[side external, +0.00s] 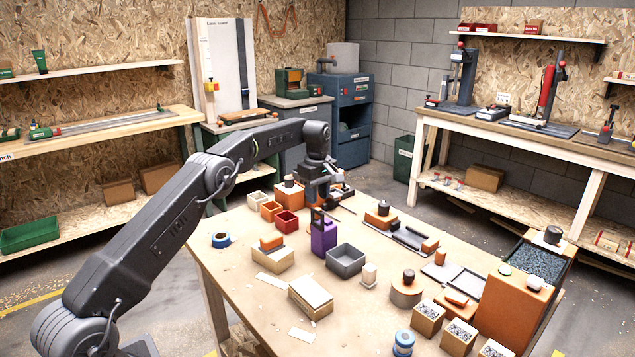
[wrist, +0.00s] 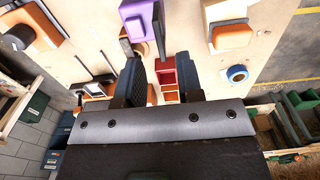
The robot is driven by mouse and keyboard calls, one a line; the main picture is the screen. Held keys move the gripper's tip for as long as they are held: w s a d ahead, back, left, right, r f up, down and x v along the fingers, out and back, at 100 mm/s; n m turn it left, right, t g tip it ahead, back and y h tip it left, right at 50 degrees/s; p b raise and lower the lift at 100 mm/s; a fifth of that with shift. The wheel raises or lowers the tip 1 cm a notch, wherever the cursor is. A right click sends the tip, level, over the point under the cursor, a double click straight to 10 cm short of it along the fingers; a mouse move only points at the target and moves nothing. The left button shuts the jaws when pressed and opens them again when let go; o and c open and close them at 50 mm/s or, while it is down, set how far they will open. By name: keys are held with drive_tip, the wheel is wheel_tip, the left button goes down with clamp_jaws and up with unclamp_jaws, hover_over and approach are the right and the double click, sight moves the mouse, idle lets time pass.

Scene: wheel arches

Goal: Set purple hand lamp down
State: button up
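The purple hand lamp (side external: 324,237) stands upright on the wooden table, with a dark handle on top. It also shows at the top of the wrist view (wrist: 137,20), beyond my fingertips. My gripper (side external: 322,190) is above the table, behind the lamp in the side view. In the wrist view my gripper's two fingers (wrist: 159,68) are spread apart with nothing held between them. The lamp appears apart from the fingers. The fingertips are small and partly hidden in the side view.
A grey open bin (side external: 346,262) stands just right of the lamp. Small red and cream bins (side external: 287,224) lie to its left, with a blue tape roll (side external: 221,240) beyond them. A wooden block with orange top (side external: 272,256) is close by.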

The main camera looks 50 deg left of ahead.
wheel_tip(320, 180, up, 4)
drive_tip(key=shift+r, duration=0.1)
drive_tip(key=s+d+r+m+t, duration=0.1)
drive_tip(key=s+d+r+m, duration=0.3)
drive_tip(key=d+r, duration=0.45)
drive_tip(key=s+d+r+m+t, duration=0.1)
drive_tip(key=s+d+r+m, duration=0.25)
drive_tip(key=s, duration=0.25)
drive_tip(key=s+d+r+m+t, duration=0.1)
drive_tip(key=s+d+r+m, duration=0.15)
drive_tip(key=s+r, duration=0.2)
drive_tip(key=s+d+f+m+t, duration=0.1)
drive_tip(key=s+d+f+m, duration=0.1)
drive_tip(key=s, duration=0.6)
drive_tip(key=s+d+f+m, duration=0.3)
drive_tip(key=s+f, duration=0.1)
drive_tip(key=s, duration=0.4)
drive_tip(key=s+d+f+m+t, duration=0.1)
drive_tip(key=s+d+f+m, duration=0.2)
drive_tip(key=s, duration=0.5)
drive_tip(key=shift+d+f+t, duration=0.15)
drive_tip(key=shift+f+t, duration=0.15)
drive_tip(key=shift+f, duration=0.05)
